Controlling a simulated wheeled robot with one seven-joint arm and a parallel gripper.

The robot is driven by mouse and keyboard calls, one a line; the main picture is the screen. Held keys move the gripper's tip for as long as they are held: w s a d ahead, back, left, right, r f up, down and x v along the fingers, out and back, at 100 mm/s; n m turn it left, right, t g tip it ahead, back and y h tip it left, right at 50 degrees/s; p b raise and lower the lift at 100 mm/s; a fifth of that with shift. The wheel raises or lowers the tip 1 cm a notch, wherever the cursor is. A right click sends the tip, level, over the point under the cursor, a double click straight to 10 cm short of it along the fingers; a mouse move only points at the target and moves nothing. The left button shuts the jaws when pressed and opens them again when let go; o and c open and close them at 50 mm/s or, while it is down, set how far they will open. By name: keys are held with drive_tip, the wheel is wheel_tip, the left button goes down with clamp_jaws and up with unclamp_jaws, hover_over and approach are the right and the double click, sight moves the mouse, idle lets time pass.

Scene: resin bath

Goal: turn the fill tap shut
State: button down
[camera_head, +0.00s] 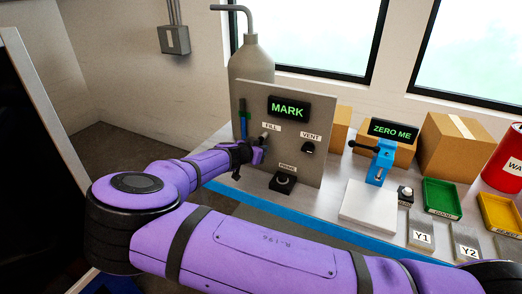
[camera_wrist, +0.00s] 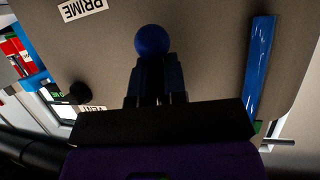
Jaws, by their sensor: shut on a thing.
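The fill tap (camera_head: 264,138) is on the grey panel (camera_head: 318,120) under the FILL label (camera_head: 271,127). My gripper (camera_head: 258,152) is in front of it and hides most of it in the head view. In the wrist view my gripper (camera_wrist: 154,78) has its dark fingers closed at a blue ball (camera_wrist: 152,40), which looks like the end of the tap's lever. The ball shows just past the fingertips. The tap's body is hidden behind the gripper there. A blue sight tube (camera_wrist: 260,65) runs beside the gripper; it also shows on the panel's left (camera_head: 242,118).
The panel also has a vent knob (camera_head: 308,147), a prime knob (camera_head: 283,183) and a lit MARK display (camera_head: 288,108). A grey bottle (camera_head: 250,60) stands behind it. To the right are a blue clamp stand (camera_head: 380,162), a white plate (camera_head: 368,207) and trays (camera_head: 441,198).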

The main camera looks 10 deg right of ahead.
drive_tip(key=shift+s+d+f, duration=0.1)
drive_tip(key=shift+s+f, duration=0.1)
drive_tip(key=shift+f, duration=0.25)
drive_tip(key=c, duration=1.3)
unclamp_jaws()
drive_tip(key=shift+o, duration=0.6)
drive_tip(key=shift+w, duration=0.1)
drive_tip(key=shift+r, duration=0.1)
drive_tip(key=v, duration=1)
drive_tip(key=shift+s+a+r, duration=0.15)
drive_tip(key=shift+s+a, duration=0.1)
